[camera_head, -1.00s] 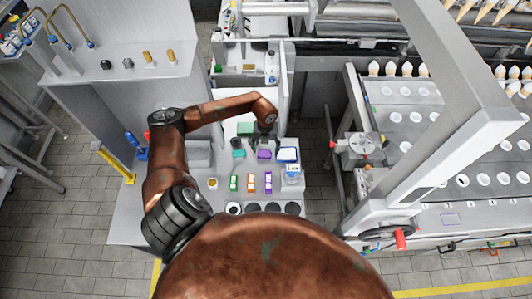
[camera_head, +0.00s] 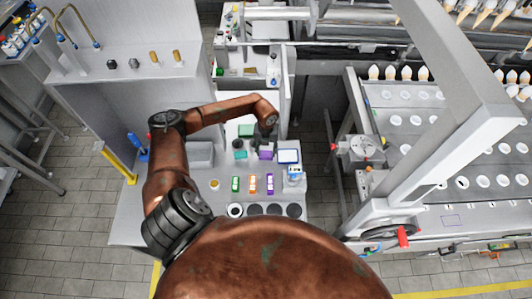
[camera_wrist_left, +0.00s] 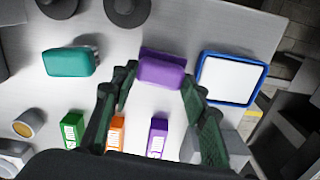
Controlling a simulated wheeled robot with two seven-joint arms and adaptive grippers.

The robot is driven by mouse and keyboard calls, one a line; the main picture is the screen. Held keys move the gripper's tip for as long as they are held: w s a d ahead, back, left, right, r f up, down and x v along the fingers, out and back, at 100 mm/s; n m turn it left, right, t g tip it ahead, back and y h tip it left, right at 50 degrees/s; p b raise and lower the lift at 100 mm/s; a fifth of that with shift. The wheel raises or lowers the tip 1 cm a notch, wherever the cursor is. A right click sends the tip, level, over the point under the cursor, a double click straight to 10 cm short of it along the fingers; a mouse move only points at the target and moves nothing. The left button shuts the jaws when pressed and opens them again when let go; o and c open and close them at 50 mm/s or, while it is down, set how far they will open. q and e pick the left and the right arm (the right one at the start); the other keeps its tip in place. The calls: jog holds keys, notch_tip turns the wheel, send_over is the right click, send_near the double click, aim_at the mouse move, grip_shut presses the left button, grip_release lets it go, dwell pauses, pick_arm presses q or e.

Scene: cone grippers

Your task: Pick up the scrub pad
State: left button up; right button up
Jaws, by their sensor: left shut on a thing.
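The purple scrub pad (camera_wrist_left: 162,70) sits between the two fingers of my left gripper (camera_wrist_left: 158,82) in the left wrist view, and the gripper is shut on it. In the head view the purple pad (camera_head: 265,154) shows just below my left gripper (camera_head: 266,141), above the grey worktop or on it; I cannot tell which. A teal pad (camera_wrist_left: 69,62) lies to its left, apart from the gripper, and a blue-rimmed white tray (camera_wrist_left: 230,79) lies to its right. My right gripper is not in view.
Green (camera_head: 235,184), orange (camera_head: 253,184) and purple (camera_head: 269,183) small boxes stand in front of the pad. Several dark round pieces line the front of the worktop (camera_head: 192,191). A blue-and-white item (camera_head: 294,175) stands at the right edge. A grey block (camera_head: 200,154) is at the left.

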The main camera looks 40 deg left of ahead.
aim_at(266, 154)
pick_arm(q)
jog(key=r, duration=0.3)
jog(key=shift+s+d+r+b, duration=0.25)
jog(key=shift+s+b, duration=0.05)
jog(key=shift+b, duration=0.05)
jog(key=s+d+r+b, duration=0.3)
jog(key=s+d+r, duration=0.5)
jog(key=s+r, duration=0.1)
jog(key=shift+s+d, duration=0.35)
jog(key=shift+s, duration=0.2)
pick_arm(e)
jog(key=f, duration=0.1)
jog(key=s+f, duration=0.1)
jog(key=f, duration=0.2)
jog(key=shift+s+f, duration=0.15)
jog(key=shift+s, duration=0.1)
pick_arm(q)
jog(key=o, duration=0.6)
jog(key=c, duration=0.5)
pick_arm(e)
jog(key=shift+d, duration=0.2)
